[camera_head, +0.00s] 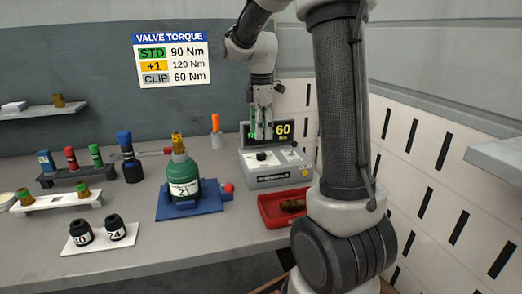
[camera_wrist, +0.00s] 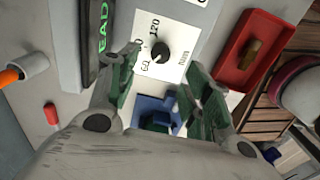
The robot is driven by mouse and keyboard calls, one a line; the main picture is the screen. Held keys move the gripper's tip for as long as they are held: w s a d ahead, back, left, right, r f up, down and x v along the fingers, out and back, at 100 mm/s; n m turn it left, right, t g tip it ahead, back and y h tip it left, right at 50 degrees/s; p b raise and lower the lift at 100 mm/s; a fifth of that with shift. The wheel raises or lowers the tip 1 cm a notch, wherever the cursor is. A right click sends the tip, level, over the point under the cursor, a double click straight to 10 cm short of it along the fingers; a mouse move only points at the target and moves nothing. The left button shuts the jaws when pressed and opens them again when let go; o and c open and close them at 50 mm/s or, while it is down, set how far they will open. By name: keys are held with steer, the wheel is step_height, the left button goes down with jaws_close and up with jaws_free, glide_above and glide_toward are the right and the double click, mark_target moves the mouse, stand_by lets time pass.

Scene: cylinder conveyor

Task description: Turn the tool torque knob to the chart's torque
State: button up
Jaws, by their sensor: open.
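The torque tool station (camera_head: 278,178) is a grey box on the bench with a raised display (camera_head: 283,130) that reads 60 in yellow. Its black torque knob (camera_wrist: 160,53) shows in the wrist view on a white dial plate (camera_wrist: 183,38), with 60 and 120 marks legible. The valve torque chart (camera_head: 171,60) on the wall lists STD 90 Nm, +1 120 Nm and CLIP 60 Nm. My gripper (camera_wrist: 158,88) is open and empty, pointing down above the station. In the wrist view the knob lies ahead between the green-padded fingers, apart from them.
A green cylinder (camera_head: 183,178) labelled 21 sits in a blue cradle (camera_head: 187,211) to the left. An orange-handled tool (camera_head: 215,124) stands behind.

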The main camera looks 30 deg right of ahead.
mark_target(261, 153)
step_height(261, 153, down, 8)
steer(key=shift+r, duration=0.15)
stand_by(0.3)
steer(key=c, duration=1.1)
